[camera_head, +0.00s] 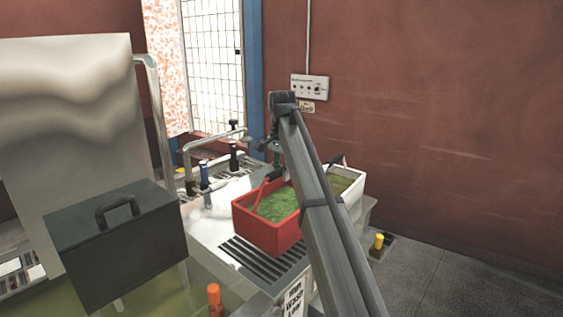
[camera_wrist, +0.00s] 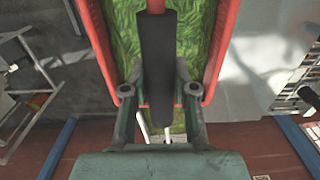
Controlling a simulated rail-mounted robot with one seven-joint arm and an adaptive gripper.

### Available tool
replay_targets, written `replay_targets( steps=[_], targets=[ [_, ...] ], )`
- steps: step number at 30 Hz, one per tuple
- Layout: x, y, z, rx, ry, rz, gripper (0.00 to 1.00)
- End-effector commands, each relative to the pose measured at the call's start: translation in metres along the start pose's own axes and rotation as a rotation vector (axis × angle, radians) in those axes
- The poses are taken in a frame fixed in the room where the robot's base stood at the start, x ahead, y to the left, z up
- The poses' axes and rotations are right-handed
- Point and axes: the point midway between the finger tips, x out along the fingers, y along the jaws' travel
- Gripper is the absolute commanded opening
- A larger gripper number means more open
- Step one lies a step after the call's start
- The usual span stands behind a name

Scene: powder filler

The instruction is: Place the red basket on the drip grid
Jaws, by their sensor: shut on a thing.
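The red basket (camera_head: 275,236) holds green leafy stuff and is upright at the right of the metal counter. The drip grid (camera_head: 254,262), a row of dark slots, shows in front of and below it. I cannot tell whether the basket rests on the grid or hangs just above it. My gripper (camera_wrist: 157,92) is shut on the basket's dark handle grip (camera_wrist: 155,60), with a finger on each side. In the head view my gripper (camera_head: 277,157) is small and partly hidden by my arm. The red basket (camera_wrist: 221,45) fills the top middle of the wrist view.
A white basket (camera_head: 350,186) with green contents stands behind the red one, partly behind my arm. Taps (camera_head: 204,178) rise from the counter to the left. A dark box with a handle (camera_head: 118,245) is at front left. A red wall (camera_head: 450,120) closes the back right.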

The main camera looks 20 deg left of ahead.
Motion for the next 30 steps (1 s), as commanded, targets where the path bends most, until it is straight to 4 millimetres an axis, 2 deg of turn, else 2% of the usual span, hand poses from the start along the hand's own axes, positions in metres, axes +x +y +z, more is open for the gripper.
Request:
replay_targets(
  steps=[6,14,21,30],
  targets=[
    [0.027,0.001,0.0,0.0,0.001,-0.001,0.0],
    [0.041,0.001,0.0,0.0,0.001,-0.001,0.0],
    [0.069,0.001,0.0,0.0,0.001,-0.001,0.0],
    [0.075,0.0,0.0,0.0,0.001,-0.002,0.0]
  ],
)
